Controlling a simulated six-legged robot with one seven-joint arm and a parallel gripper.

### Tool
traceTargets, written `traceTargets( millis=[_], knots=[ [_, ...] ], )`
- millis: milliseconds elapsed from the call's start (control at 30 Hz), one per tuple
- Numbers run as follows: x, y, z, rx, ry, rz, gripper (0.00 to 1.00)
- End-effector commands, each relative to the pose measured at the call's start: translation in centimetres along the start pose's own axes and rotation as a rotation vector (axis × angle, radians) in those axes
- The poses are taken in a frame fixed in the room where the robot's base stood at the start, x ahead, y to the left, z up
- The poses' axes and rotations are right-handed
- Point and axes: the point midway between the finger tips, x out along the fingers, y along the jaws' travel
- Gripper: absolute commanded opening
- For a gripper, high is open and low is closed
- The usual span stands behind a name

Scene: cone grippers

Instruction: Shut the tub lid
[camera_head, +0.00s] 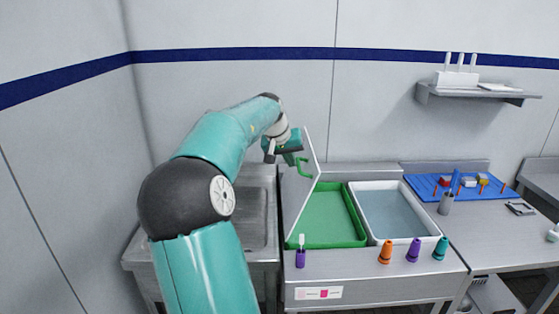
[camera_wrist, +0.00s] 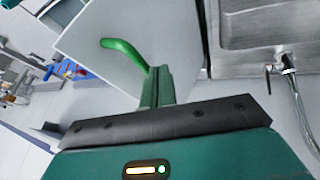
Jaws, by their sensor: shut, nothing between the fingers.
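The green tub (camera_head: 328,215) sits in the counter with its inside showing. Its pale lid (camera_head: 294,198) stands steeply raised along the tub's left side. A green handle (camera_head: 304,167) is on the lid. My gripper (camera_head: 293,157) is shut and empty, at the upper part of the lid close to the handle. In the wrist view the lid (camera_wrist: 105,68) fills the upper left, with the curved handle (camera_wrist: 124,50) just beyond my shut fingers (camera_wrist: 157,82). I cannot tell whether the fingers touch the lid or handle.
A white tub (camera_head: 395,210) with a grey-blue inside adjoins on the right. A metal sink (camera_head: 258,215) is on the left; its tap (camera_wrist: 287,62) shows in the wrist view. Purple, orange and teal cones (camera_head: 385,252) stand along the front edge. A blue board (camera_head: 425,185) lies farther right.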

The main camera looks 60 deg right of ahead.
Motion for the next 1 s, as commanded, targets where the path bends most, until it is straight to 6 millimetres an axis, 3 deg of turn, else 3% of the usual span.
traceTargets(
  millis=[200, 567, 1000],
  knots=[
    [1.8, 4.0, -0.1, 0.065, -0.031, -0.131, 0.0],
    [5.7, 9.1, 0.4, 0.159, -0.081, -0.355, 0.0],
    [12.3, 14.2, 2.1, 0.281, -0.149, -0.651, 0.0]
  ],
)
